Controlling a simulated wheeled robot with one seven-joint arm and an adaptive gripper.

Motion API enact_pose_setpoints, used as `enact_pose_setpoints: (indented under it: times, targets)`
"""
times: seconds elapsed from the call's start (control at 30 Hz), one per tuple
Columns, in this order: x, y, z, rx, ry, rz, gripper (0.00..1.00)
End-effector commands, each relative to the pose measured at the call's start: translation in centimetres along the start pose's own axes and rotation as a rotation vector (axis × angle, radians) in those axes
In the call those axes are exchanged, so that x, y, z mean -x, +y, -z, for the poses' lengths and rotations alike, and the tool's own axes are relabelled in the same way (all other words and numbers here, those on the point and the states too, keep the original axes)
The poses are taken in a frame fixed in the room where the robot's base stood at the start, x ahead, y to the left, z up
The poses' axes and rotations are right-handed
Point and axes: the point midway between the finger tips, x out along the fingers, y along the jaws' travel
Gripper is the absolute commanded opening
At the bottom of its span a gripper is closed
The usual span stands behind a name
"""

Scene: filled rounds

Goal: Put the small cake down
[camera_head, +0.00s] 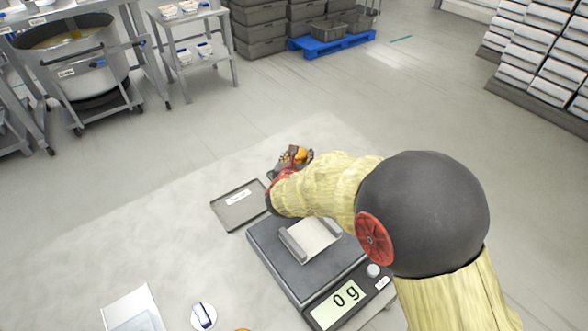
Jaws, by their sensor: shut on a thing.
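The small cake (301,154), orange with dark parts, shows at the far end of my gripper (291,161). My gripper is shut on the small cake, near the back right corner of a grey tray and beyond the scale. Most of the gripper and the cake's lower part are hidden by my arm, so I cannot tell whether the cake touches anything below. A flat grey tray (225,215) with a white label lies left of the gripper. A scale (272,262) stands nearer and reads 0 g, with a small metal holder (310,240) on its plate.
The pale table top (130,250) is clear on the left. A white sheet or bag (132,308) and a small round white thing (203,316) lie at the front. A large pot (75,60), a small metal cart (195,50) and grey crates (258,30) stand beyond the table.

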Motion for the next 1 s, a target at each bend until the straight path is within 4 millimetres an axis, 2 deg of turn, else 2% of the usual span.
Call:
enact_pose_setpoints:
  times: [0.1, 0.33, 0.53, 0.93, 0.97, 1.0]
  targets:
    - [-1.1, 0.8, 0.9, 0.0, -0.001, 0.0, 0.35]
    - [-2.1, 1.5, 1.6, 0.0, -0.002, 0.0, 0.35]
    - [-3.1, 1.4, 4.4, 0.001, 0.0, 0.0, 0.35]
    - [-3.2, 1.4, 4.6, -0.001, -0.002, 0.0, 0.35]
    - [-3.2, 1.4, 4.7, -0.001, -0.001, 0.0, 0.47]
    - [-3.2, 1.4, 4.6, -0.001, -0.001, 0.0, 0.49]
